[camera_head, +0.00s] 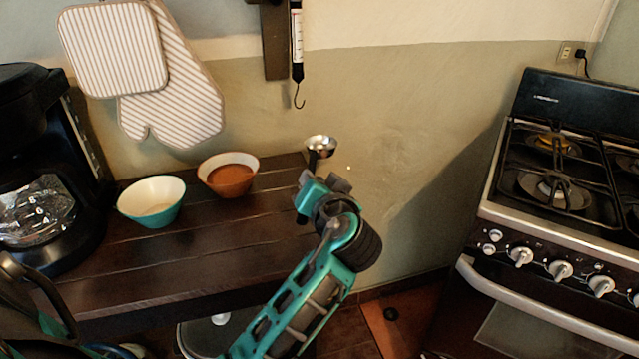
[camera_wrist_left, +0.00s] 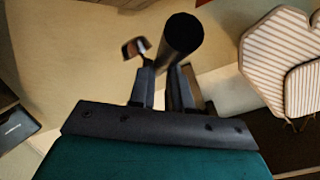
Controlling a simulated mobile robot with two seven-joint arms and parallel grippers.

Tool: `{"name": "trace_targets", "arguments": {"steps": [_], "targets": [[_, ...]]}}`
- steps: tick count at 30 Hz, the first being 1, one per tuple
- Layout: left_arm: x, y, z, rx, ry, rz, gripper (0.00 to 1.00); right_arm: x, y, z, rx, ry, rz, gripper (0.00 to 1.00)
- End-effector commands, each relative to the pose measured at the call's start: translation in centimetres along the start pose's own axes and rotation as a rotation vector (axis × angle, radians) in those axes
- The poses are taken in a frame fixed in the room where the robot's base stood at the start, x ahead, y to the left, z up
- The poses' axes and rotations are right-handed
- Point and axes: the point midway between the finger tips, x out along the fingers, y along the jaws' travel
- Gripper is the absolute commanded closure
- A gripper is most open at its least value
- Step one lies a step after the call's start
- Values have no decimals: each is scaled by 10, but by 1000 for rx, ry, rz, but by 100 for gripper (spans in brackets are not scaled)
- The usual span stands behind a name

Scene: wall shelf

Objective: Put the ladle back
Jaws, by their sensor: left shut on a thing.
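My left gripper (camera_head: 322,183) is in the middle of the head view, above the right end of the shelf and in front of the wall. It is shut on the ladle (camera_head: 320,144), whose shiny metal bowl shows just above the gripper. In the left wrist view the ladle's dark round handle (camera_wrist_left: 183,36) is clamped between the two fingers of the left gripper (camera_wrist_left: 168,88), its end towards the camera. A small metal part, seemingly the bowl, shows to its left. My right gripper is not in view.
A dark wall bar (camera_head: 275,45) and a hanging scale with a hook (camera_head: 298,60) are above the ladle. A teal bowl (camera_head: 152,201) and an orange-brown bowl (camera_head: 229,174) stand on the wooden shelf (camera_head: 215,245). Striped mitts, a coffee maker (camera_head: 40,175) and a stove (camera_head: 560,200) flank them.

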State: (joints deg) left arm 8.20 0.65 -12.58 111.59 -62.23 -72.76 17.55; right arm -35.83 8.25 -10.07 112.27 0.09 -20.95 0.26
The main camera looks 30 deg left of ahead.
Motion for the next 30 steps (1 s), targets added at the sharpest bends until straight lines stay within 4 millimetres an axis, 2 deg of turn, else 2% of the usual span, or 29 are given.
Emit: {"name": "trace_targets", "arguments": {"steps": [3,9,17,30], "targets": [[4,-4,-6,-49,-120,-164,100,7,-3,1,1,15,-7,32],[-4,-13,-16,-85,-235,-323,100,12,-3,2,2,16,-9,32],[-6,-12,-12,-89,-256,-354,100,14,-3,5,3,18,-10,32],[2,11,19,-88,-254,-352,100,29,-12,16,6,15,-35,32]]}}
